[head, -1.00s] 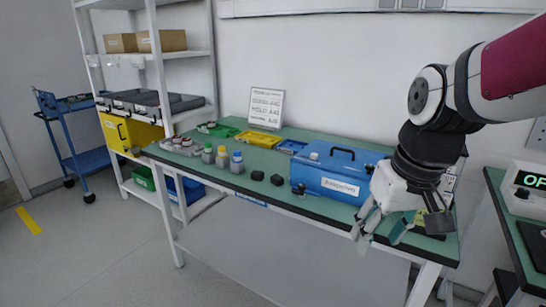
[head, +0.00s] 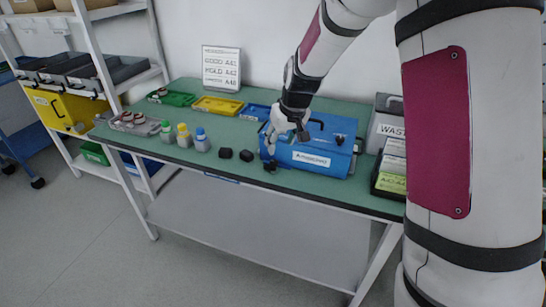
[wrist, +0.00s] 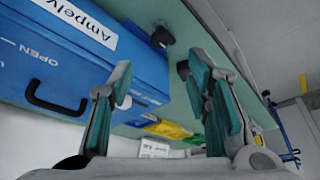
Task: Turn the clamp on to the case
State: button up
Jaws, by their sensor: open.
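The blue case (head: 325,155) with a white label and a dark handle stands on the green bench top; it fills the left of the wrist view (wrist: 90,65), where "OPEN" is printed by its handle. My gripper (head: 271,140) is above the left end of the case in the head view. In the wrist view my gripper (wrist: 158,75) has its teal fingers spread apart with nothing between them, one finger overlapping the case's edge. I cannot tell if it touches. A small dark part (head: 270,165) sits at the case's left front corner. I cannot make out the clamp clearly.
Two dark blocks (head: 235,154) and several capped bottles (head: 183,135) stand left of the case. Green, yellow and blue trays (head: 217,106) lie behind. A waste bin (head: 388,125) and a card holder (head: 390,175) stand to the right. The bench's front edge is clear.

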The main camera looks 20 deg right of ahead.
aim_at(274, 162)
jog(key=x, duration=1)
grip_shut()
